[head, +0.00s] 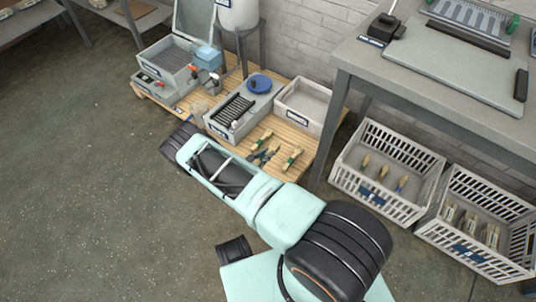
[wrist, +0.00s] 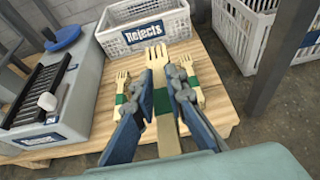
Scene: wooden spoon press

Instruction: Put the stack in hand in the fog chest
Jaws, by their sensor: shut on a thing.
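My gripper (head: 263,155) is low over the front of the wooden pallet. In the wrist view its blue fingers (wrist: 157,100) are shut on a stack of pale wooden forks (wrist: 155,60) with a green band. The forks' tines point away from me. In the head view the held stack is hard to make out between the fingers. A grey chest (head: 166,61) with a raised clear lid stands at the pallet's far left end. It looks like the fog chest, but its label is too small to read. Its opening shows a dark ribbed rack.
Banded fork stacks lie either side of my gripper, left (wrist: 121,88) and right (wrist: 194,82). A grey unit (head: 237,107) with black rollers and a blue disc stands between my gripper and the chest. A white Rejects bin (wrist: 146,29) is behind. Floor at left is clear.

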